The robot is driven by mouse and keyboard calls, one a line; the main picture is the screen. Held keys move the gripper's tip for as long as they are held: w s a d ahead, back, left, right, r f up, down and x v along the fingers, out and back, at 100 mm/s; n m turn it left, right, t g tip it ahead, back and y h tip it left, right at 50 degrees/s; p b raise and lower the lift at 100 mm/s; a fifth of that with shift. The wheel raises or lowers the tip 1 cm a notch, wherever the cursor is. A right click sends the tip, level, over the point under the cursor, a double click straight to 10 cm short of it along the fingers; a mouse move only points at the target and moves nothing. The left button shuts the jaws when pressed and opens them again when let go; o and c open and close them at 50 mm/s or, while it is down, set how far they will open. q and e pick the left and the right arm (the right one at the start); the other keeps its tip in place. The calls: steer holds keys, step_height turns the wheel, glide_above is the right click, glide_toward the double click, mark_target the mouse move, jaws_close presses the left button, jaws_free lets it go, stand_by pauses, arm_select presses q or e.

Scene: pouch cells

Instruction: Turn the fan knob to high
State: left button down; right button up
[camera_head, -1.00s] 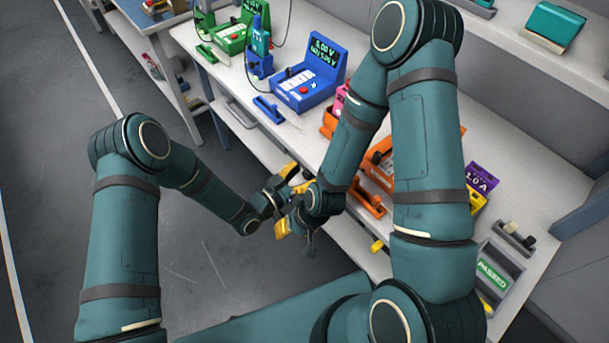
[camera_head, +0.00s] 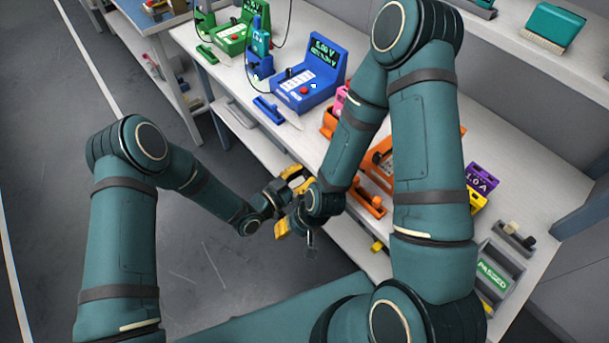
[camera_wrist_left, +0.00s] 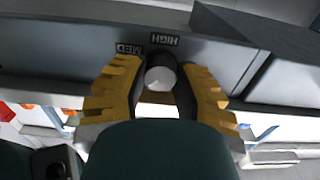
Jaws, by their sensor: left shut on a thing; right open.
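In the left wrist view the fan knob (camera_wrist_left: 161,76) is a grey round knob on a dark grey panel. The label HIGH (camera_wrist_left: 165,40) is just above it and MED (camera_wrist_left: 129,49) is up and to its left, both upside down. My left gripper (camera_wrist_left: 160,88) has its yellow fingers shut on the knob, one on each side. I cannot tell which way the knob points. In the head view my left gripper (camera_head: 298,181) is at the bench's front edge, the knob hidden. My right gripper (camera_head: 285,226) is just below it, partly hidden, open.
The white bench (camera_head: 500,160) carries a blue meter (camera_head: 310,82), a green device (camera_head: 228,35), orange fixtures (camera_head: 370,202) and a grey tray marked PASSED (camera_head: 491,272). My arms cover much of the bench. The floor to the left is clear.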

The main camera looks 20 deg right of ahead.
arm_select(q)
steer(key=m, duration=0.4)
steer(key=shift+m, duration=0.3)
stand_by(0.3)
steer(key=c, duration=0.6)
jaws_free()
